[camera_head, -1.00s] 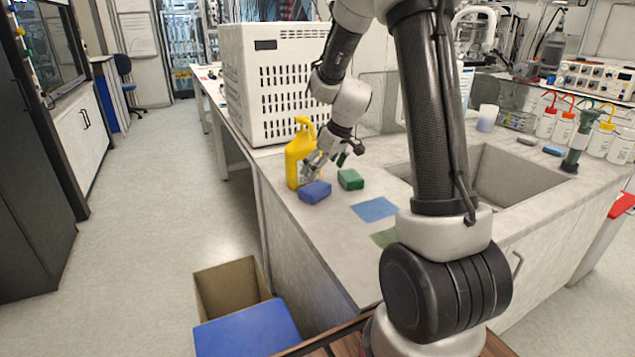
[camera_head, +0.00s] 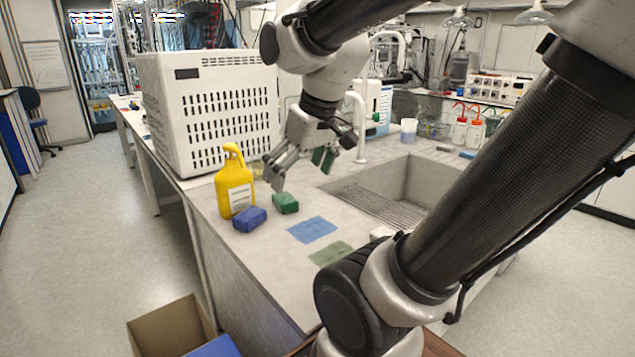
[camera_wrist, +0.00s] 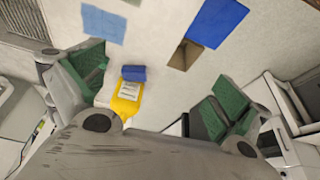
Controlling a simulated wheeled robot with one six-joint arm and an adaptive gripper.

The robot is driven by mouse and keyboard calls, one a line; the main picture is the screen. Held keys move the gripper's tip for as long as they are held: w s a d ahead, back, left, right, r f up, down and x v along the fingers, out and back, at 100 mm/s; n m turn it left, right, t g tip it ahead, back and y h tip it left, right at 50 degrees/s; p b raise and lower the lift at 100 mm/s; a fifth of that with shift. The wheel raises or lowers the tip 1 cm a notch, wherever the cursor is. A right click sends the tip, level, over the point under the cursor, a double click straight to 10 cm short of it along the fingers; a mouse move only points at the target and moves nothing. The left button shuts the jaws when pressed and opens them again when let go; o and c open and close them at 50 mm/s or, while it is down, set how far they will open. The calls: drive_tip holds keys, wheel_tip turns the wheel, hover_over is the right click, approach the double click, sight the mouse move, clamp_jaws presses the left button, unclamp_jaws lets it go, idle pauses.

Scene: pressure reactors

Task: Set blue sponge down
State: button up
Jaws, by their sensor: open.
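The blue sponge (camera_head: 250,219) lies on the counter near its left edge, in front of the yellow bottle (camera_head: 234,197). It also shows in the wrist view (camera_wrist: 133,73), between the finger pads in the picture. My gripper (camera_head: 300,172) is open and empty, raised above the counter to the right of the bottle and apart from the sponge. Its green-padded fingers are spread wide in the wrist view (camera_wrist: 157,90). A green sponge (camera_head: 286,203) lies just right of the blue one. A flat blue mat (camera_head: 312,229) and a green mat (camera_head: 331,253) lie nearer, to the right.
A large white vented unit (camera_head: 215,115) stands behind the bottle. A sink (camera_head: 385,190) with a tap lies right of my gripper. An open cardboard box (camera_head: 170,328) with a blue panel beside it is on the floor below the counter. Squeeze bottles stand at the back right.

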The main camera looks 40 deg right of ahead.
drive_tip(key=shift+m+h, duration=0.3)
drive_tip(key=shift+m, duration=0.2)
drive_tip(key=s, duration=0.5)
drive_tip(key=shift+s+d+f, duration=0.15)
drive_tip(key=shift+s+d, duration=0.05)
drive_tip(key=shift+d, duration=0.1)
